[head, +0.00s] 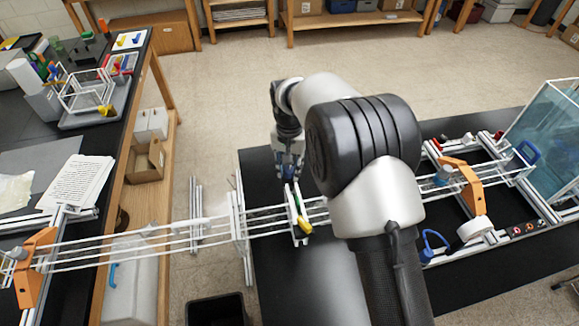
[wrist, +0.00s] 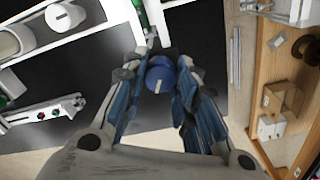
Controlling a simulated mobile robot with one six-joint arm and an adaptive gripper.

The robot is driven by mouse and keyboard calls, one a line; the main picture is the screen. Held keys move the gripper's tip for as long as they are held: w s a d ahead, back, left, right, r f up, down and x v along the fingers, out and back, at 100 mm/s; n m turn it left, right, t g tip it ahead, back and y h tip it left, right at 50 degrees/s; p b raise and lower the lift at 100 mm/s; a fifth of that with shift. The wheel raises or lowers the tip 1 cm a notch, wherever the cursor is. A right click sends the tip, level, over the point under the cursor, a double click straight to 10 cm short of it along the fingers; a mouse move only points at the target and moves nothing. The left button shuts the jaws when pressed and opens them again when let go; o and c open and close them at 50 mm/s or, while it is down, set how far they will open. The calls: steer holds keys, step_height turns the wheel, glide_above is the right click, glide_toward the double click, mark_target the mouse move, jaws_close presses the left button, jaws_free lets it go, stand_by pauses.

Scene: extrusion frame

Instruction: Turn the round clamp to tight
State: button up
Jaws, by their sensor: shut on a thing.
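The round clamp (wrist: 160,74) is a blue round knob with a short white mark on its face, and it shows in the middle of the wrist view. The mark runs from near the knob's centre toward the bottom of that picture. My gripper (wrist: 160,80) has its blue-grey fingers on both sides of the knob and is shut on it. In the head view my gripper (head: 289,176) points down beside the white extrusion frame (head: 240,222). There the knob cannot be made out behind the fingers. No tight or loose label is readable.
A yellow-and-green handle (head: 303,222) sits on the frame close to my gripper. Orange brackets (head: 464,187) hold the long white rails, which span the gap between two black tables. A white knob (wrist: 62,17) and a button strip (wrist: 45,113) show in the wrist view.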

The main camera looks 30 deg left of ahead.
mark_target(289, 169)
stand_by(0.3)
steer(key=o, duration=1.1)
step_height(289, 169, up, 12)
steer(key=shift+r, duration=0.1)
stand_by(0.6)
